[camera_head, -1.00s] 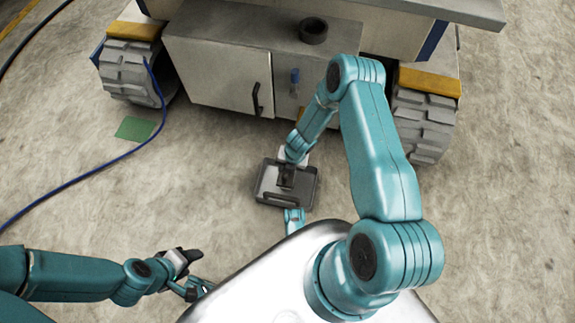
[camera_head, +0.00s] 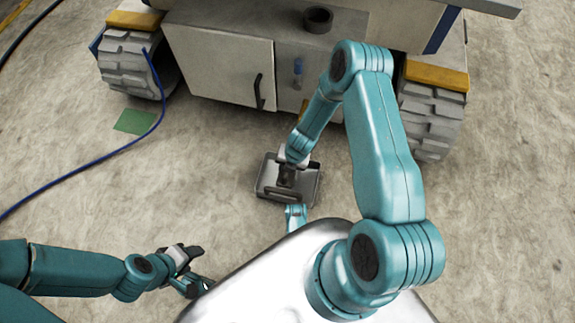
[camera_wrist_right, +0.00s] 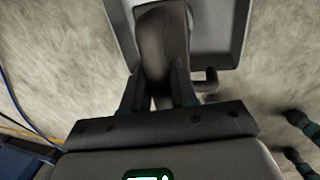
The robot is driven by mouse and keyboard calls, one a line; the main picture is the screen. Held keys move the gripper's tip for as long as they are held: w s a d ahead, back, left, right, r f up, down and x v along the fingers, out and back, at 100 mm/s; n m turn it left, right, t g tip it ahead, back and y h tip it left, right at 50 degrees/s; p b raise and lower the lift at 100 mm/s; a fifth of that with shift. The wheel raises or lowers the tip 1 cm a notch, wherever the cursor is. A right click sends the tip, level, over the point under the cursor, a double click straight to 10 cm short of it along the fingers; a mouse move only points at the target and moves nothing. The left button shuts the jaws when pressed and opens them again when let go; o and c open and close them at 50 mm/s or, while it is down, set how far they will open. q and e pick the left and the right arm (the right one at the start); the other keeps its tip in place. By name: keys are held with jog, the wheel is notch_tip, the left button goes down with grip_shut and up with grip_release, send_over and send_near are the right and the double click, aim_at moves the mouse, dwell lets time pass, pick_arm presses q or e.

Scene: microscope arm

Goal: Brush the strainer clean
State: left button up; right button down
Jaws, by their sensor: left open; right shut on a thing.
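A dark grey rectangular tray-like thing with a raised rim (camera_head: 314,192), which looks like the strainer, is low in the middle of the head view. Its mesh cannot be made out. My right gripper (camera_head: 287,172) reaches down over it. In the right wrist view its fingers (camera_wrist_right: 158,92) are shut on a dark brown-grey elongated thing (camera_wrist_right: 162,40), perhaps the brush's handle. Its working end is hidden. The tray's pale rim (camera_wrist_right: 240,35) shows behind it. My left gripper (camera_head: 196,268) is open and empty, lower left of the tray and apart from it.
A grey wheeled vehicle (camera_head: 220,70) with a cabinet door stands at the back. A dark ring-shaped thing (camera_head: 318,18) sits on its top. A blue hose (camera_head: 110,155) crosses the floor near a green patch (camera_head: 136,121). The floor left of the tray is clear.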

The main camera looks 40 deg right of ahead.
jog(key=shift+w+d+r+p, duration=0.15)
jog(key=shift+w+d+p, duration=0.4)
jog(key=shift+p, duration=0.4)
jog(key=shift+w+d+p, duration=0.4)
jog(key=shift+d+p, duration=0.1)
jog(key=shift+p, duration=0.6)
jog(key=shift+s+a+f+b, duration=0.1)
jog(key=shift+f+b, duration=0.2)
jog(key=shift+b, duration=0.05)
jog(key=shift+s+a+b, duration=0.9)
jog(key=shift+a+b, duration=0.1)
jog(key=shift+b, duration=0.8)
jog(key=shift+r, duration=0.1)
